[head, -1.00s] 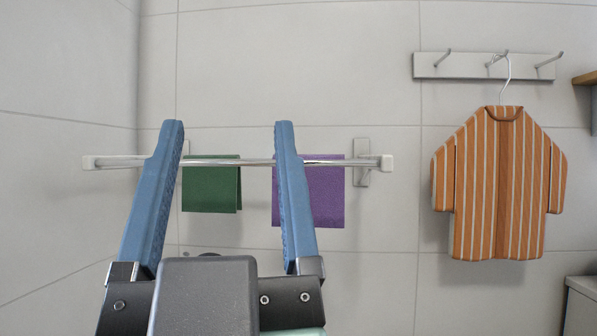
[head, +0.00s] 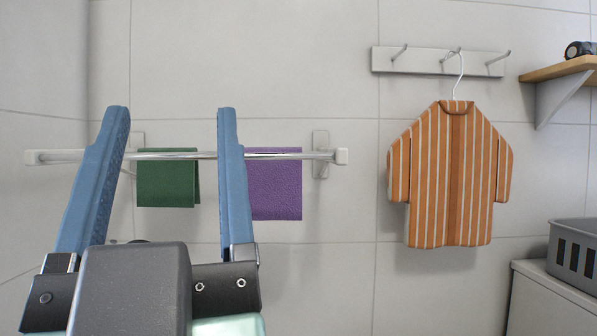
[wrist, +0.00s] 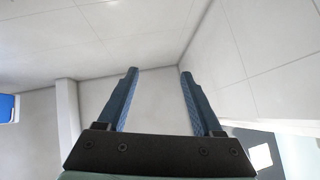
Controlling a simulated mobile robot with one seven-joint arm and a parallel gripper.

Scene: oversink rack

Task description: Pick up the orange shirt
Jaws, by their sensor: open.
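The orange shirt (head: 452,180), with pale vertical stripes, hangs on a white hanger (head: 459,80) from the wall hook rack (head: 425,61) at the right of the head view. My gripper (head: 172,110) is at the left of the head view, its two blue fingers apart with nothing between them. It is well to the left of the shirt and not touching it. In the wrist view my gripper (wrist: 158,72) is also open and empty, and the shirt does not show there.
A rail (head: 300,155) on the wall holds a green cloth (head: 165,180) and a purple cloth (head: 275,185), partly behind my fingers. A wooden shelf (head: 560,69) with a dark object (head: 578,50) is at upper right. A grey basket (head: 574,250) sits on a pale cabinet (head: 545,300) at lower right.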

